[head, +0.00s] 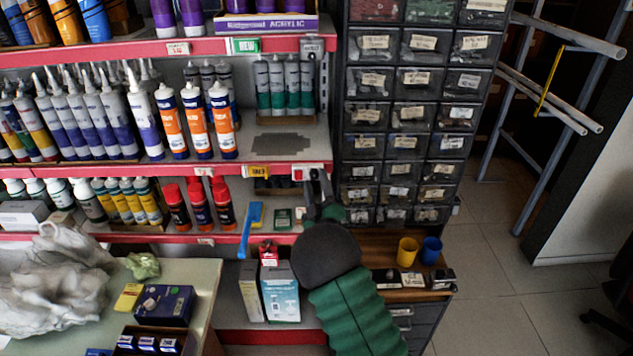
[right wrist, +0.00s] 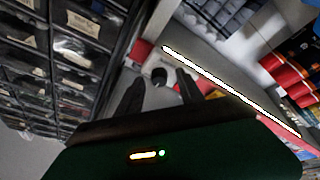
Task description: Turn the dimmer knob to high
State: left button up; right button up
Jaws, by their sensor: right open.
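The dimmer knob (right wrist: 158,75) looks like a small grey round piece on a pale mount in the right wrist view. In the head view its small white mount (head: 313,173) sits on the red shelf edge, beside a red piece, and the knob itself is too small to make out. My right gripper (head: 318,187) is open, with its dark fingers pointing up at the mount. In the right wrist view the gripper (right wrist: 160,84) has one finger on each side of the knob. I cannot tell whether they touch it. The knob's setting cannot be read. My left gripper is not in view.
Shelves with red edges (head: 250,174) hold bottles and tubes at the left. A cabinet of small labelled drawers (head: 405,115) stands close at the right of the gripper. Yellow (head: 408,251) and blue (head: 431,250) cups stand below it.

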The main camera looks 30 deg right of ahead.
jog(key=shift+w+a+r, duration=0.15)
jog(key=shift+a, duration=0.15)
jog(key=shift+d, duration=0.4)
jog(key=c, duration=0.7)
grip_shut()
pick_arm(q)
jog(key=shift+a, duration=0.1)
pick_arm(e)
jog(key=shift+a, duration=0.1)
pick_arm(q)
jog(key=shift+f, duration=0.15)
pick_arm(e)
jog(key=shift+f, duration=0.2)
